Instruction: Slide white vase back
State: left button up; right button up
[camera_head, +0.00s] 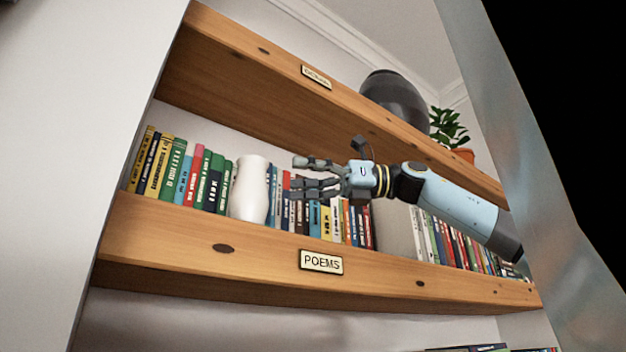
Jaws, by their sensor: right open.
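The white vase (249,189) stands upright on the middle wooden shelf (180,225), in front of the row of books. My right gripper (297,179) reaches in from the right, its fingers pointing left at the vase. It is open and empty. A small gap shows between its fingertips and the vase's right side; I cannot tell their difference in depth. My left gripper is not in view.
Books (180,172) stand left of the vase, and more books (340,224) stand behind and right of my gripper. A POEMS label (321,261) is on the shelf's front edge. A dark vase (396,100) and a plant (448,127) stand on the upper shelf.

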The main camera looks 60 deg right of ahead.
aim_at(266, 175)
jog(key=p+x, duration=0.4)
jog(key=x, duration=0.1)
jog(key=shift+w+r, duration=0.25)
jog(key=shift+w, duration=0.05)
jog(key=p+x, duration=0.2)
jog(key=p, duration=0.1)
jog(key=shift+a+f, duration=0.1)
jog(key=shift+a, duration=0.1)
jog(key=shift+w+a+f, duration=0.1)
jog(key=shift+w+a, duration=0.05)
jog(key=shift+w, duration=0.2)
jog(key=shift+a+f, duration=0.1)
jog(key=shift+c, duration=0.8)
jog(key=c, duration=1.4)
pick_arm(q)
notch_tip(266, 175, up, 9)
jog(key=p, duration=0.1)
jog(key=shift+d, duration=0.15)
pick_arm(e)
jog(key=shift+w, duration=0.3)
pick_arm(q)
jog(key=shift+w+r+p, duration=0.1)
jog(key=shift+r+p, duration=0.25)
jog(key=shift+p, duration=0.15)
pick_arm(e)
jog(key=shift+w+d, duration=0.25)
